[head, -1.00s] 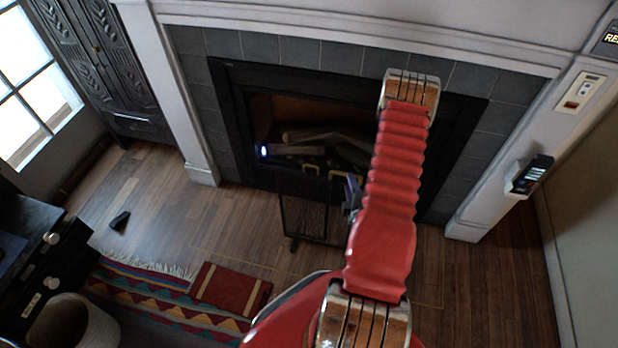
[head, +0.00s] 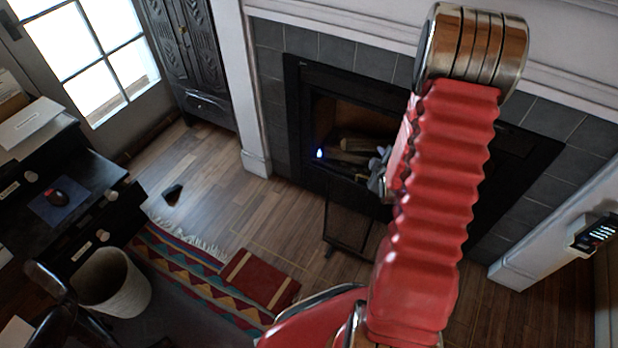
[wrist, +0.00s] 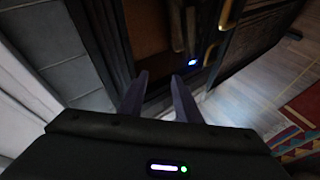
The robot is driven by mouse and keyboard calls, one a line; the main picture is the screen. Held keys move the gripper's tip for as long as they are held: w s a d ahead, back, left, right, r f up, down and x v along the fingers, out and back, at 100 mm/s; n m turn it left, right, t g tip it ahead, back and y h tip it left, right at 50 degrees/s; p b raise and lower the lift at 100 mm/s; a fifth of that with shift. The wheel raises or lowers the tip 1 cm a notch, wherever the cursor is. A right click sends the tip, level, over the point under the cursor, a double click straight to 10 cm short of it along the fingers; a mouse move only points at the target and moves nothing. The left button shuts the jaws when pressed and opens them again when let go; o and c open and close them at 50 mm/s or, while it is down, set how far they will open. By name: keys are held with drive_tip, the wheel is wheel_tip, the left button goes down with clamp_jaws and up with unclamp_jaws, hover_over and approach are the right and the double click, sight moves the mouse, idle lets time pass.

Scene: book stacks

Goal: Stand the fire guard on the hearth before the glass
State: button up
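The fire guard (head: 348,228) is a dark framed mesh screen. It stands upright on the wood floor in front of the fireplace; my arm hides its right part in the head view. In the wrist view its dark mesh (wrist: 268,38) seems to show at the upper right, with a brass handle (wrist: 229,14). The fireplace opening (head: 350,125) is dark-framed, with logs and a small blue-white light inside. My gripper (head: 380,172) is above the guard's upper right, partly hidden by my arm. In the wrist view its two fingers (wrist: 160,97) are apart with nothing held between them.
A striped rug (head: 185,268) with a red book-like item (head: 258,280) lies at the front left. A small dark object (head: 173,195) is on the floor. A dark desk (head: 70,190) and a pale basket (head: 115,280) stand at the left. The floor between rug and fireplace is mostly bare.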

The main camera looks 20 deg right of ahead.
drive_tip(key=s+a+r+m+g+y, duration=0.15)
drive_tip(key=a+r+m, duration=0.25)
drive_tip(key=a+r, duration=1.4)
drive_tip(key=s+a+r+m+g+y, duration=0.1)
drive_tip(key=s+a+r+m, duration=0.1)
drive_tip(key=s+a+r, duration=0.3)
drive_tip(key=s+a+r+m+g+y, duration=0.2)
drive_tip(key=s+a+r, duration=0.3)
drive_tip(key=s+a, duration=0.4)
drive_tip(key=s, duration=0.4)
drive_tip(key=shift+r, duration=0.25)
